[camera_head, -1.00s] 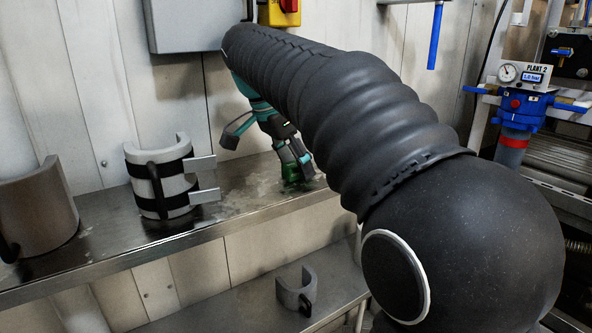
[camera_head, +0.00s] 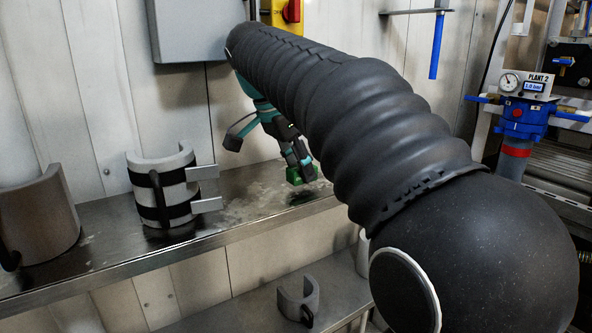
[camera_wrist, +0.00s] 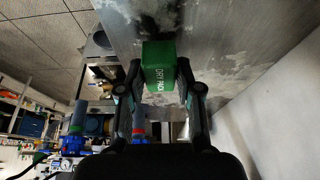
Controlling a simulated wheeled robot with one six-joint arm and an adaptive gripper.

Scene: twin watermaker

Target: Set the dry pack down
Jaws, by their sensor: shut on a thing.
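The dry pack is a small green block with white lettering. In the head view the dry pack (camera_head: 301,174) is over the steel shelf (camera_head: 245,192), with a dark shadow below it, so it appears slightly above the surface. My gripper (camera_head: 300,162) points down at the shelf and is shut on the pack. In the wrist view the dry pack (camera_wrist: 160,66) sits between the two black fingers of my gripper (camera_wrist: 162,78), its lettering facing the camera. My arm hides the shelf's right part in the head view.
A grey half-round holder with black straps (camera_head: 163,188) stands on the shelf left of the pack, a brown-grey one (camera_head: 38,218) further left. A smaller grey clamp (camera_head: 298,300) lies on the lower shelf. A blue valve with a gauge (camera_head: 524,118) is at right.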

